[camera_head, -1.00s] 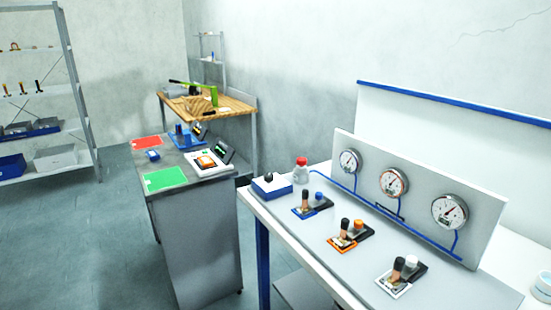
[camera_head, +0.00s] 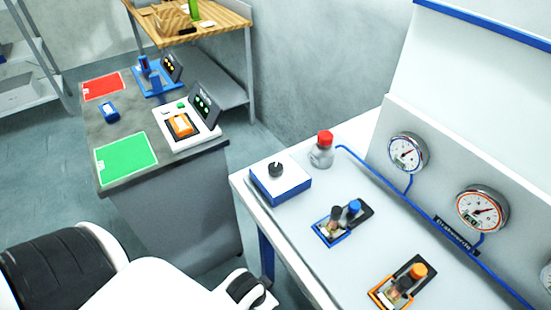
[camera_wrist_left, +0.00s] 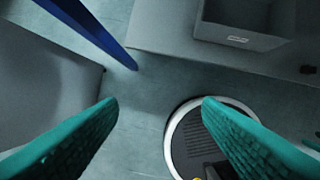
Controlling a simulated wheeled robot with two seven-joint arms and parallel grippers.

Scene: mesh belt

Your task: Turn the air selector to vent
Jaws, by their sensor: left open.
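A blue-and-white box with a black round knob on top (camera_head: 280,180) stands at the left corner of the white bench; it looks like the air selector. Its markings are too small to read. My left arm comes in at the bottom of the head view, its wrist end low and left of the bench corner. In the left wrist view the two teal fingers of my left gripper (camera_wrist_left: 160,102) are apart with nothing between them, above the floor. The box is not in the wrist view. My right gripper is not in view.
A bottle with a red cap (camera_head: 322,150) stands behind the box. A blue-framed lever unit (camera_head: 342,222) and an orange one (camera_head: 402,285) lie to the right, before a panel with gauges (camera_head: 408,152). A grey counter (camera_head: 118,125) with coloured mats stands left.

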